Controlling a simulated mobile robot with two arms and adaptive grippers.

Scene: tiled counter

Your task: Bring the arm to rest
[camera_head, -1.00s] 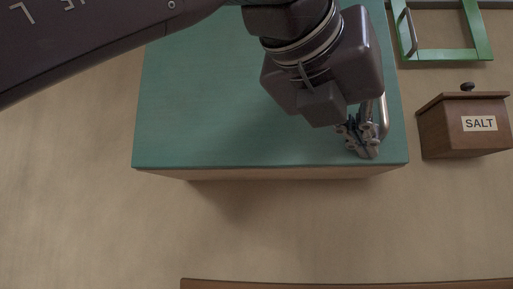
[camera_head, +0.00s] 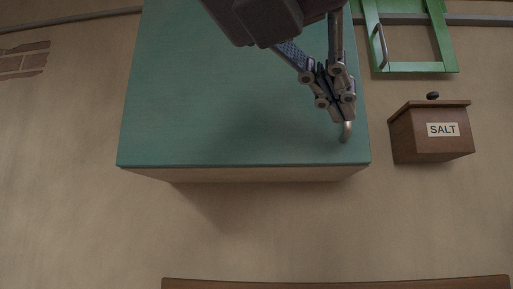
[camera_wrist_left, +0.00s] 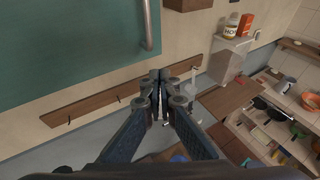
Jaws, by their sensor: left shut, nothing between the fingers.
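My left gripper (camera_head: 342,110) hangs in front of the teal cabinet door (camera_head: 220,90), near its lower right corner, in the head view. Its fingers are closed together with nothing between them. The door's metal handle (camera_head: 347,131) shows just below the fingertips, mostly hidden behind them. In the left wrist view the shut fingertips (camera_wrist_left: 159,78) are apart from the handle (camera_wrist_left: 148,25), which is at the top on the teal door (camera_wrist_left: 60,45). My right gripper is in neither view.
A shelf with jars (camera_wrist_left: 231,30) and a cluttered counter (camera_wrist_left: 285,110) are to the right there.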

